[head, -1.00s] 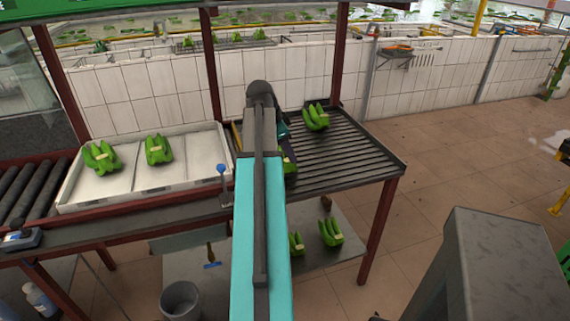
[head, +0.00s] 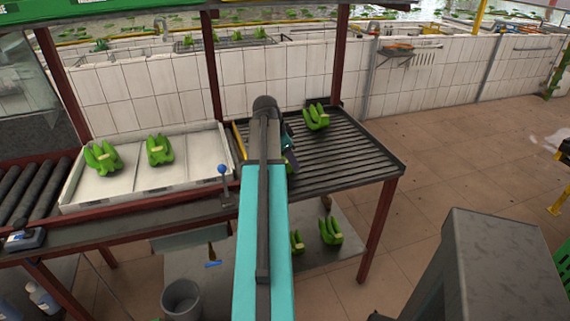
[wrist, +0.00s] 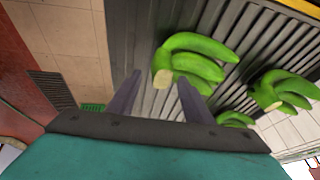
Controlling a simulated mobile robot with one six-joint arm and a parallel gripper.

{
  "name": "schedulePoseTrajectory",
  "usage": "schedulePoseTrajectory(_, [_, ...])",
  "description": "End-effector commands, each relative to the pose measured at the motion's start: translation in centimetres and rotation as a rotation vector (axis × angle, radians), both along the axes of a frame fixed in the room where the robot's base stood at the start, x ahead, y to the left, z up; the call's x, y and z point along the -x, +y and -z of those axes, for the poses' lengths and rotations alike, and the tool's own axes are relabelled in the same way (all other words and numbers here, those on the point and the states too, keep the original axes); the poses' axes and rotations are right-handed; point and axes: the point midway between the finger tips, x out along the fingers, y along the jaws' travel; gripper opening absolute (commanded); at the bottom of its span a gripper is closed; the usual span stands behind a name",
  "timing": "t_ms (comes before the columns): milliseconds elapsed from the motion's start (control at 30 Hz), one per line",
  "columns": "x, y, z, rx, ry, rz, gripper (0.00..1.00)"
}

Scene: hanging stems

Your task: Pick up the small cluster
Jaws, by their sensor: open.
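A green banana cluster (wrist: 200,58) lies on the dark ribbed rack in the wrist view, its pale cut crown toward my gripper (wrist: 158,93). My gripper is open, with its two dark fingers apart and nothing held between them. The crown shows between and just beyond the fingertips; I cannot tell the height gap. A second cluster (wrist: 284,91) lies to the right, and part of another (wrist: 236,120) shows below it. In the head view one cluster (head: 317,117) sits at the rack's back; my arm hides part of the rack. I cannot tell which cluster is the small one.
A white tray (head: 190,184) with two clusters stands left of the rack (head: 360,160). A lever with a blue knob (head: 222,169) stands between them. More clusters (head: 330,231) lie on the lower shelf. A tiled wall (head: 420,75) runs behind. The rack's right side is clear.

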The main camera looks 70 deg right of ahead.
Motion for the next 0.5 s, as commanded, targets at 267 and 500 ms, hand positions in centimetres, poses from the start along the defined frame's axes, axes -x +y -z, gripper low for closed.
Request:
schedulePoseTrajectory(267, [0.03,-0.01,-0.03,0.000,0.000,0.001,0.46])
schedulePoseTrajectory(500, [0.06,-0.02,-0.04,0.000,0.000,0.001,0.14])
